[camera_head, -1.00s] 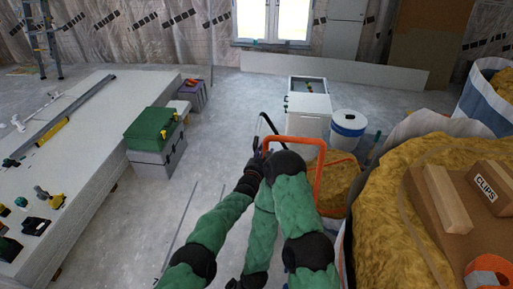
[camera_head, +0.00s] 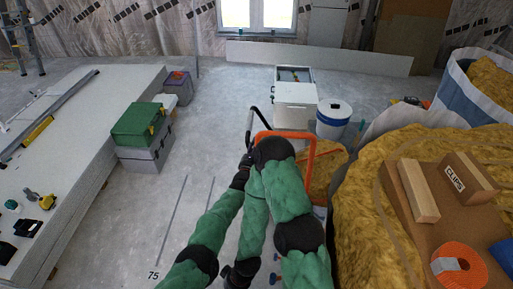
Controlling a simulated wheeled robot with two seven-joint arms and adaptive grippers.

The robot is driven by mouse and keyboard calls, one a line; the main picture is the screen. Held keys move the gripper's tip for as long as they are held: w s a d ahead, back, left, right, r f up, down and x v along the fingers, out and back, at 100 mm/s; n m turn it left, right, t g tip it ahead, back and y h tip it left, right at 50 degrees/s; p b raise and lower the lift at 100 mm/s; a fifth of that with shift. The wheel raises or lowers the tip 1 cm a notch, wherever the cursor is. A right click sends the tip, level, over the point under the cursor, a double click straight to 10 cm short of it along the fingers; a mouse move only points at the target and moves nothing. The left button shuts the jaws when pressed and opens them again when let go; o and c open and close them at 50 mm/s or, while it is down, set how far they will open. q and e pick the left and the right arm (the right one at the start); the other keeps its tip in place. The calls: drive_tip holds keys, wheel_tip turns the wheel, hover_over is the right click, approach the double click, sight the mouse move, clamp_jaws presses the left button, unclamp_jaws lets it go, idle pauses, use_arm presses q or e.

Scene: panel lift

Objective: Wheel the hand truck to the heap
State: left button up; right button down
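The hand truck (camera_head: 314,151) shows as an orange tube frame with a black handle loop, just right of the middle of the head view. Its lower part is hidden behind my arms and the yellow wool. My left gripper (camera_head: 246,162) is at the handle side of the frame, and its fingers are too small and dark to read. My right gripper is hidden behind my own black arm joint in front of the frame. A large heap of yellow insulation wool (camera_head: 352,205) stands close on the right, with cardboard and wooden blocks on top.
A white drawer cabinet (camera_head: 296,118) and a white bucket with a blue band (camera_head: 333,121) stand ahead. A stack of white panels (camera_head: 85,125) and green-lidded grey boxes (camera_head: 145,155) are on the left. Clear floor lies between them and my arms.

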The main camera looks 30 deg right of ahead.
use_arm(q)
drive_tip(key=shift+s, duration=0.1)
idle(0.3)
drive_tip(key=v, duration=1.2)
idle(0.4)
drive_tip(key=shift+f, duration=0.1)
